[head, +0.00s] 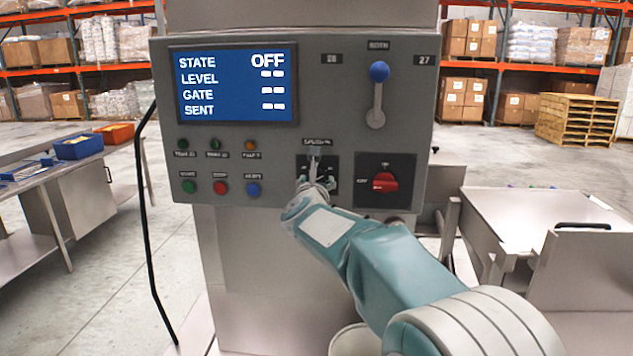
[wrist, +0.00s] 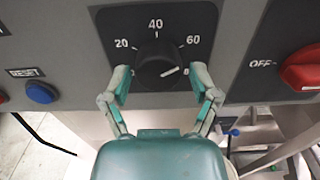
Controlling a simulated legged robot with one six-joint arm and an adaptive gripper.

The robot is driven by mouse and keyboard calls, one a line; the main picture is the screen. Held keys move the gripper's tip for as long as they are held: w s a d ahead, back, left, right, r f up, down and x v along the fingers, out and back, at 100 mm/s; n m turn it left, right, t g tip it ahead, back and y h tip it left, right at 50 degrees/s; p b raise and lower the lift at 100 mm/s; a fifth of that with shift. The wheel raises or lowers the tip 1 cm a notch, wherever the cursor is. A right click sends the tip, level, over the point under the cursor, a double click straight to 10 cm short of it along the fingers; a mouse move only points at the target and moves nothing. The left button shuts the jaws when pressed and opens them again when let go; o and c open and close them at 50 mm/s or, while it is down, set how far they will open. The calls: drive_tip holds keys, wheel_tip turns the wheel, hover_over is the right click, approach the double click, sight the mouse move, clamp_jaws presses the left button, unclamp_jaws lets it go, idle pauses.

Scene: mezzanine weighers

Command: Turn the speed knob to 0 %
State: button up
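The speed knob (wrist: 154,60) is round and black on a dark plate with white numbers 20, 40 and 60. Its white pointer line aims right, toward a number mostly hidden by my right finger, where part of an 8 seems to show. My gripper (wrist: 162,78) is open, with one finger on each side of the knob's lower half. A small gap shows between each finger and the knob. In the head view my gripper (head: 316,178) is at the knob's plate below the screen and largely hides the knob.
A red rotary switch (head: 385,182) marked OFF sits close right of the knob; a blue RESET button (head: 253,189) is to the left. A blue-tipped lever (head: 378,95) stands above right. The screen (head: 235,84) reads STATE OFF. A steel table (head: 545,215) stands at right.

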drive_tip(key=shift+a, duration=0.1)
drive_tip(key=c, duration=0.5)
drive_tip(key=shift+c, duration=0.2)
